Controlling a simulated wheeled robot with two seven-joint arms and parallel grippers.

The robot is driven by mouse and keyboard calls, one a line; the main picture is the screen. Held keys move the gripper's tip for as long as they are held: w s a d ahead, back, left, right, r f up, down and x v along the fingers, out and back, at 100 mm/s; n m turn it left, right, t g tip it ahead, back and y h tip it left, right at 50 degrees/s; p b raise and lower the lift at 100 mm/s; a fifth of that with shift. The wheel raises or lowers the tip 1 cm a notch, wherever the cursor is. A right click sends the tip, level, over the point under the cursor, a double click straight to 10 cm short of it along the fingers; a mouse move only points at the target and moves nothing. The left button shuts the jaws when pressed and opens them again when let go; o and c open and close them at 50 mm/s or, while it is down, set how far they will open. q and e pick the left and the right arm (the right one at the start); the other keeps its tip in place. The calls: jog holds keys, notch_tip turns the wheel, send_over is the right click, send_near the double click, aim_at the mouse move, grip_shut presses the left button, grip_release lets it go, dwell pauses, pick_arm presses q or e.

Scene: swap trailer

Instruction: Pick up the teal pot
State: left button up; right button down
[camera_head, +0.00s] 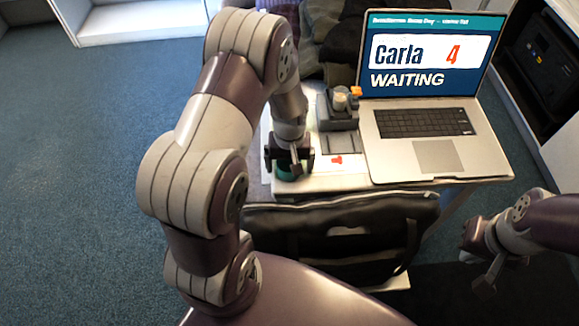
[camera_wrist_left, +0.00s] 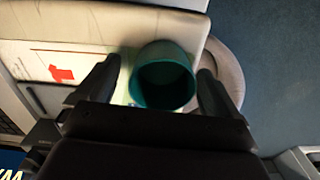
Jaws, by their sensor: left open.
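The teal pot (camera_wrist_left: 165,74) is an open, round cup-like pot standing on the light table top, seen from above in the left wrist view. In the head view only a bit of its teal side (camera_head: 286,174) shows under my left gripper. My left gripper (camera_head: 290,168) is open, with one finger on each side of the pot; in the left wrist view its fingertips (camera_wrist_left: 160,72) flank the pot with small gaps. My right gripper (camera_head: 483,262) is off to the right, away from the table, and its jaws are too unclear to read.
A laptop (camera_head: 440,153) reading "Carla 4 WAITING" stands right on the table. A dark device with a small jar and an orange part (camera_head: 338,106) sits left of it. A red arrow mark (camera_wrist_left: 62,73) lies near the pot. A black bag (camera_head: 340,235) is below the table's front edge.

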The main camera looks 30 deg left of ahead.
pick_arm(q)
jog(key=shift+s+a, duration=0.1)
jog(key=shift+s, duration=0.1)
jog(key=c, duration=1.1)
